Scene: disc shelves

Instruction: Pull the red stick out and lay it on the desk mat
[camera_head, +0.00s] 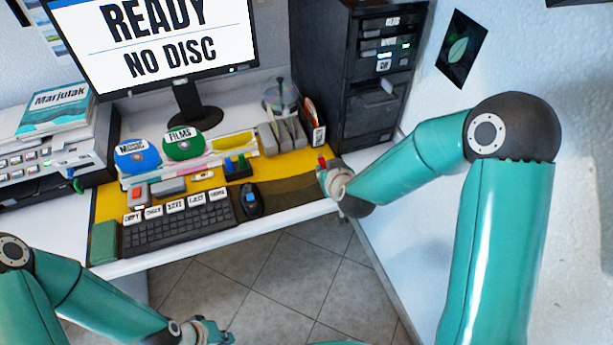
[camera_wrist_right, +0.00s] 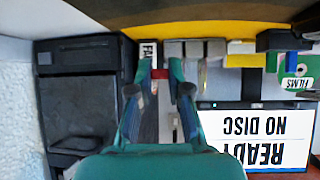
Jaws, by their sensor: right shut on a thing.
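The red stick (camera_head: 322,160) shows as a short red piece at the fingertips of my right gripper (camera_head: 328,168). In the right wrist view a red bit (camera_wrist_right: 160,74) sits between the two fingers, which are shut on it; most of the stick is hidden. The gripper is near the right end of the yellow and dark desk mat (camera_head: 105,206); whether the stick touches the mat cannot be told. My left gripper (camera_head: 215,333) is low at the bottom of the head view, in front of the desk and away from the mat. Its finger opening is unclear.
A keyboard (camera_head: 178,222) and mouse (camera_head: 251,200) lie on the mat. Behind are blue and green discs (camera_head: 183,143), grey holders (camera_head: 282,136) and a labelled box (camera_head: 312,124). A black tower (camera_head: 370,85) stands at the back right. The mat right of the mouse is clear.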

